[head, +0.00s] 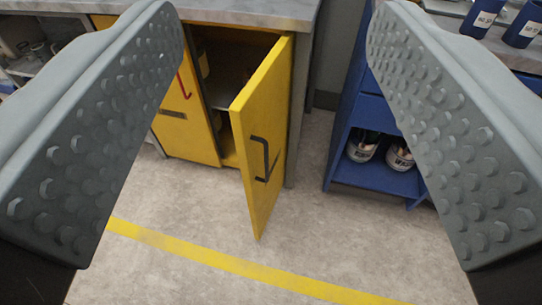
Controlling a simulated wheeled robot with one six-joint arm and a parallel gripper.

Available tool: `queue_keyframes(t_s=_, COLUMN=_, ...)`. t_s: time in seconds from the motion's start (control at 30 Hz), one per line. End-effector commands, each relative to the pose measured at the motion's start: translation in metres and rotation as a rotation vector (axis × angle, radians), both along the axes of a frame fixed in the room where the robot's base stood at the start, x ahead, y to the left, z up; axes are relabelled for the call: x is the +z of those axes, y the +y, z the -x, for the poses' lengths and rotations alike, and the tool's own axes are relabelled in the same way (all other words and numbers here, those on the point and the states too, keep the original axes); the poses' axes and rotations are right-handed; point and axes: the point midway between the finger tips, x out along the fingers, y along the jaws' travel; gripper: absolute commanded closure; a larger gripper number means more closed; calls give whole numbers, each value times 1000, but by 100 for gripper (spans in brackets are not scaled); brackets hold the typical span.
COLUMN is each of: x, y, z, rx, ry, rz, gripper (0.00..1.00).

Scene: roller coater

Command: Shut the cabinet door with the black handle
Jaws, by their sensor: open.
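The yellow cabinet door (259,139) with the black handle (262,160) stands open in the head view. It swings out from the right side of the yellow cabinet (191,127) and shows the cabinet's dark inside. My gripper (275,25) is open, with one studded grey finger at each side of the picture. Nothing is between the fingertips, and the door shows beyond them, apart from both. The left finger hides part of the cabinet front.
A second yellow door with a red handle (184,83) is at the left. A grey worktop (250,13) covers the cabinet. A blue shelf unit (352,125) with white buckets stands at the right. The grey floor in front is clear, crossed by a yellow line (230,264).

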Motion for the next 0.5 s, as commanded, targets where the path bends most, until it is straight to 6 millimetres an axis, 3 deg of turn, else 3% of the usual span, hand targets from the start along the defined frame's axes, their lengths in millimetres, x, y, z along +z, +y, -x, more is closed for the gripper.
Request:
queue_keyframes(t_s=0.03, x=-2, y=-1, z=-3, rx=-4, ry=13, rz=-13, gripper=54)
queue_keyframes(t_s=0.27, x=-37, y=-12, z=-44, rx=-54, ry=187, rz=-213, gripper=99)
queue_keyframes(t_s=0.5, x=-90, y=-26, z=-91, rx=-155, ry=429, rz=-524, gripper=100)
